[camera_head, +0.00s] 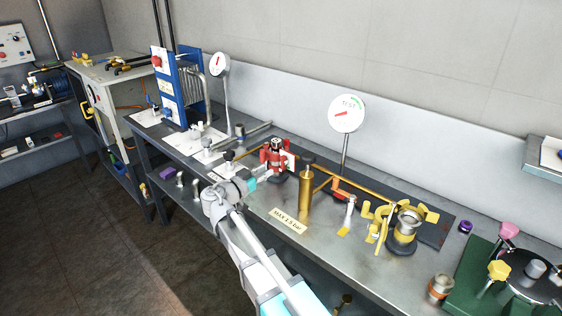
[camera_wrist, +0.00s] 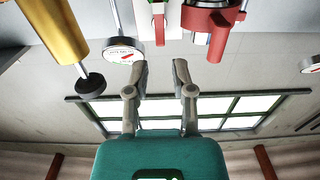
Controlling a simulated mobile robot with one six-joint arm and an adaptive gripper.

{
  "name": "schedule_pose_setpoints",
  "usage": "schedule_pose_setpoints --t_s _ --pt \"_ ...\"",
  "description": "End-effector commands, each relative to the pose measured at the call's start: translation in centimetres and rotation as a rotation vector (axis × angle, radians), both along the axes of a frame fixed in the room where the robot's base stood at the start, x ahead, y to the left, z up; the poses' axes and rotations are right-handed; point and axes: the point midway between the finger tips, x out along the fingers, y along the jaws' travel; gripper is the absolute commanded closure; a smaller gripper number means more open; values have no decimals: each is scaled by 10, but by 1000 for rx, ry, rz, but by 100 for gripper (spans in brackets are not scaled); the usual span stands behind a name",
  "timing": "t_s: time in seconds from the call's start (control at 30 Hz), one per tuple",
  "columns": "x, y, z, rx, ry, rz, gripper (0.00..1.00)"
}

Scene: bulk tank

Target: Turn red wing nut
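A red fitting with wing-like parts and a dark cap (camera_head: 276,152) stands on the bench, left of the middle. I cannot make out clearly which part of it is the red wing nut. In the wrist view, which is upside down, a red fitting (camera_wrist: 215,22) shows at the top edge, partly cut off. My gripper (camera_wrist: 160,67) is open and empty, its two fingers apart. The red fitting lies beyond the fingertips and a little to their right, not between them. In the head view my arm ends close to the front left of the red fitting.
A brass cylinder (camera_head: 305,192) stands right of the red fitting; it also shows in the wrist view (camera_wrist: 55,30). A gauge (camera_head: 346,114) rises behind. Yellow clamps (camera_head: 378,222) and a metal coupling (camera_head: 405,225) stand further right. A blue plate unit (camera_head: 178,88) is at left.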

Motion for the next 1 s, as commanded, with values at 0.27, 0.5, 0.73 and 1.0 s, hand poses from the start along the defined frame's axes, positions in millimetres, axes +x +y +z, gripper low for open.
schedule_pose_setpoints --t_s 0.27,0.5,0.73,1.0 --pt "34 -25 0 0 0 -1 69" --pt "56 -43 0 0 0 -1 69" --pt "66 -51 0 0 0 2 69" --pt "67 -51 0 0 0 2 69"
